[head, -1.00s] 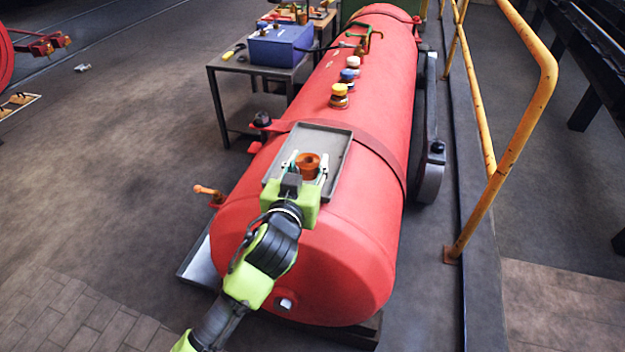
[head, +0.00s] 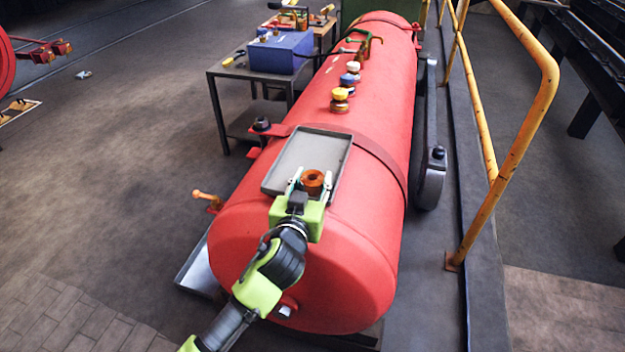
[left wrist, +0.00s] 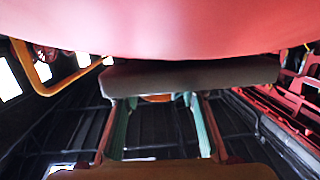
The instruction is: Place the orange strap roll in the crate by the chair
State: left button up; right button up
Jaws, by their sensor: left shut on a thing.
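The orange strap roll (head: 314,183) is a small ring-shaped roll held between the fingers of my left gripper (head: 311,180), which is shut on it. In the head view it shows over the near end of a grey tray (head: 303,150) on top of the red tank. I cannot tell if the roll touches the tray. In the left wrist view the two fingers (left wrist: 160,125) reach away from the camera, and only a sliver of orange (left wrist: 157,98) shows between their tips. My right gripper is not in view. No chair or crate by a chair can be made out.
A yellow railing (head: 510,150) runs along the right. The floor at left (head: 110,150) is mostly clear.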

pick_arm(q)
jog(key=o, duration=0.7)
jog(key=shift+f, duration=0.1)
jog(key=shift+o, duration=0.8)
